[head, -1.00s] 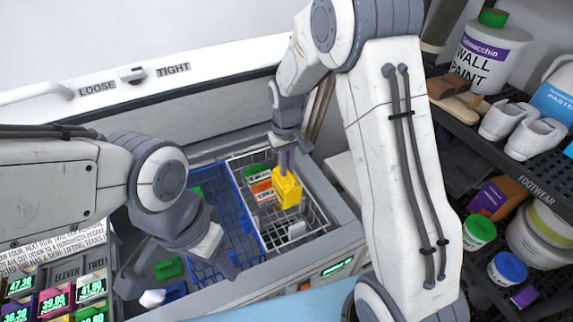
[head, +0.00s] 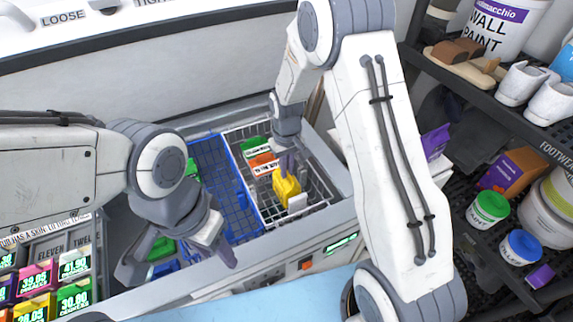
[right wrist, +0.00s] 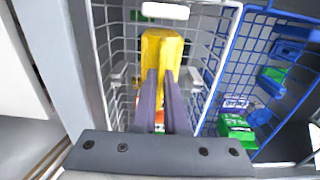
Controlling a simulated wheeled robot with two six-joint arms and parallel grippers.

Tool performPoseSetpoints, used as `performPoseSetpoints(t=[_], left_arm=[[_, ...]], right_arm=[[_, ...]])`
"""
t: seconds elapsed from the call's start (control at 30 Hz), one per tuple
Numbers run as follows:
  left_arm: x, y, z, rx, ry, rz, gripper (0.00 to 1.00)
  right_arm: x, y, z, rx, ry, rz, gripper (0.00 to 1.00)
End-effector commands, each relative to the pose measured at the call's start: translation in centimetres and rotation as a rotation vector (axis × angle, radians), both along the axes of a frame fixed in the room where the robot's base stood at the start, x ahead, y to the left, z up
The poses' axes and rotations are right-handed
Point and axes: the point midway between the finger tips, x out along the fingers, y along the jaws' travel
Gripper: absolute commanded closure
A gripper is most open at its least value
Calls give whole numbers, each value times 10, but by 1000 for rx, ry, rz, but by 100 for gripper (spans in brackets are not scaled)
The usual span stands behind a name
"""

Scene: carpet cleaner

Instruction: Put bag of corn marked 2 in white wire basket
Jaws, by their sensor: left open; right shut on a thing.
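The yellow bag (head: 287,190), its marking not readable, is gripped by my right gripper (head: 287,166). In the right wrist view the two fingers (right wrist: 160,85) are shut on the yellow bag (right wrist: 161,48). The bag hangs inside the outline of the white wire basket (head: 318,205), towards its right side; I cannot tell whether it touches the bottom. The basket's mesh (right wrist: 207,60) also shows in the right wrist view. My left gripper (head: 222,250) is open and empty, left of the baskets near the front edge of the freezer.
Green and orange packets (head: 262,163) lie in the white basket, left of the bag. A blue wire basket (head: 213,165) stands directly left of it. Green packets (right wrist: 236,130) lie by the blue basket. A shelf with paint and shoes (head: 519,82) stands at the right.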

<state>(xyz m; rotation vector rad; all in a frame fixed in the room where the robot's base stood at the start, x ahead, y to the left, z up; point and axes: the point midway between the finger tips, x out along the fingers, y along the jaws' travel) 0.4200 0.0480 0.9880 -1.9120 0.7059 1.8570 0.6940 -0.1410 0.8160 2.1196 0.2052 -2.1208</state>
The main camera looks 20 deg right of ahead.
Motion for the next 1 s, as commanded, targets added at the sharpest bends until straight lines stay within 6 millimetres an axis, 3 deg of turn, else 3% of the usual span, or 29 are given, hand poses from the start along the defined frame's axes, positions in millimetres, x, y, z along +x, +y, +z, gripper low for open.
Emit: performPoseSetpoints(t=[0.1, 0.4, 0.87, 1.0], left_arm=[[0, 0, -16, 0, 0, 0, 50], [0, 0, -36, 0, 0, 0, 50], [0, 0, -40, 0, 0, 0, 50], [0, 0, -40, 0, 0, 0, 50]], right_arm=[[0, 0, -23, 0, -1, 0, 100], [0, 0, -57, 0, -1, 0, 100], [1, 0, -64, 0, -2, 0, 100], [1, 0, -64, 0, -2, 0, 55]])
